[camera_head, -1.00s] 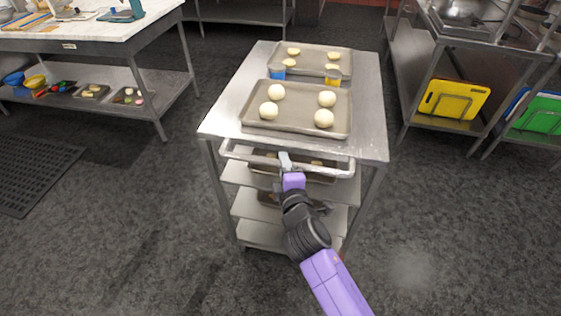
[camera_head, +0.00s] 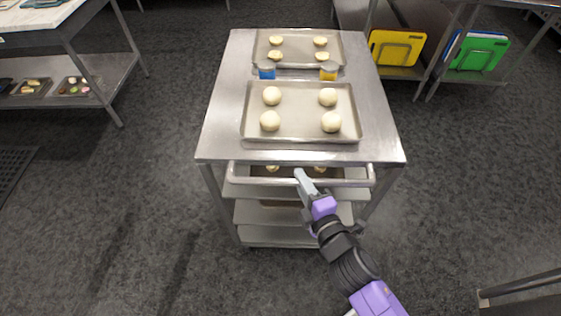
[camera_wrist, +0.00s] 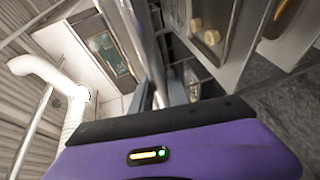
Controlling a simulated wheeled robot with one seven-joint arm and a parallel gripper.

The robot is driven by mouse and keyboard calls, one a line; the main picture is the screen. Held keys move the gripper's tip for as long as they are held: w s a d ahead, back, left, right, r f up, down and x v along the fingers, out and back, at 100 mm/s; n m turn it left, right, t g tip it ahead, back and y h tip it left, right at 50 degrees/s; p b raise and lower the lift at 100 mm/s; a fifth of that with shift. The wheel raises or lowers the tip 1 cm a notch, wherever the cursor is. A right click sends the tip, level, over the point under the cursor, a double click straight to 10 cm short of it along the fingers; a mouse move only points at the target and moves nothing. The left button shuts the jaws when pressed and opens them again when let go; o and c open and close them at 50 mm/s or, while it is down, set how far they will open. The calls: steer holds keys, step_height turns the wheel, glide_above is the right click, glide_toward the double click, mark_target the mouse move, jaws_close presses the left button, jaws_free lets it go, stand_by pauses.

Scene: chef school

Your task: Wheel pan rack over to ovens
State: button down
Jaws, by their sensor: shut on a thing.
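The pan rack (camera_head: 225,112) is a steel cart in the middle of the head view, with a flat top, lower shelves and a push handle (camera_head: 262,182) along its near side. My gripper (camera_head: 299,174) is shut on the handle, near its middle. A near tray (camera_head: 300,99) with several dough balls and a far tray (camera_head: 298,64) with several dough pieces lie on top. Trays with dough show on a shelf below. The wrist view is tilted and filled at the bottom by my purple gripper body. No oven can be made out in the head view.
A blue-lidded jar (camera_head: 266,71) and a yellow-lidded jar (camera_head: 328,71) stand between the trays. A table with a lower shelf (camera_head: 110,75) is at left. Shelving with yellow (camera_head: 396,47) and green boards (camera_head: 480,52) is at back right. Dark floor around the cart is clear.

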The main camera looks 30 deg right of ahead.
steer(key=s+d+b, duration=0.1)
steer(key=s+d, duration=0.1)
steer(key=s, duration=1)
steer(key=shift+s, duration=0.15)
steer(key=shift+d, duration=0.1)
steer(key=c, duration=1.3)
jaws_free()
steer(key=b+v, duration=0.2)
steer(key=v, duration=0.5)
steer(key=shift+s, duration=0.4)
